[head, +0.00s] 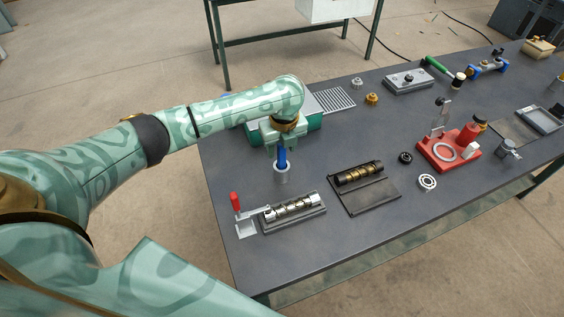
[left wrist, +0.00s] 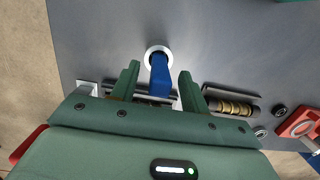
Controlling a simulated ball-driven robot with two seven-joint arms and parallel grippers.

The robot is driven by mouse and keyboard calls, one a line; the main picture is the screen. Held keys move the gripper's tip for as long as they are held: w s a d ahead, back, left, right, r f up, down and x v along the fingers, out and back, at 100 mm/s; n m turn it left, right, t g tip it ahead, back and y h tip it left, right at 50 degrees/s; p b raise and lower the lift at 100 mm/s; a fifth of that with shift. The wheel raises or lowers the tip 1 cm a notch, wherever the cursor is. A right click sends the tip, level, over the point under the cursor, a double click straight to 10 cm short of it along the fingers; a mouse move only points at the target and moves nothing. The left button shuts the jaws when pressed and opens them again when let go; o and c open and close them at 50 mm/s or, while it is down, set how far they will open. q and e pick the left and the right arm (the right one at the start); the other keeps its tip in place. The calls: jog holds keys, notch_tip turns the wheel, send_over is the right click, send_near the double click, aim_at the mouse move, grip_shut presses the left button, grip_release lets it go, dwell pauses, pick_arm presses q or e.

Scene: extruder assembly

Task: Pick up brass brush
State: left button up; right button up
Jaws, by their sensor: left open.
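A blue handle, which I take to be the brass brush (head: 282,158), stands upright in a light grey round holder (head: 282,175) on the table. No brass bristles show; its lower end is hidden in the holder. My left gripper (head: 280,145) is just above the holder, pointing down over the handle. In the left wrist view the gripper (left wrist: 159,69) is open, and the blue handle (left wrist: 160,76) lies between its two fingers with a gap on each side. The holder's rim (left wrist: 157,50) shows beyond the fingers. My right gripper is not in view.
In front of the holder lie a red-handled tool (head: 235,203) and a fixture with a metal screw (head: 292,208). A dark tray with a brass-coloured screw (head: 360,174) is to the right. A red fixture (head: 447,152) stands farther right. The table's left edge is close by.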

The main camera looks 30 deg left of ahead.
aim_at(282, 161)
pick_arm(q)
notch_tip(282, 161, down, 3)
jog(key=shift+w+a+r, duration=0.1)
jog(key=shift+a+r, duration=0.05)
jog(key=shift+r, duration=0.2)
grip_shut()
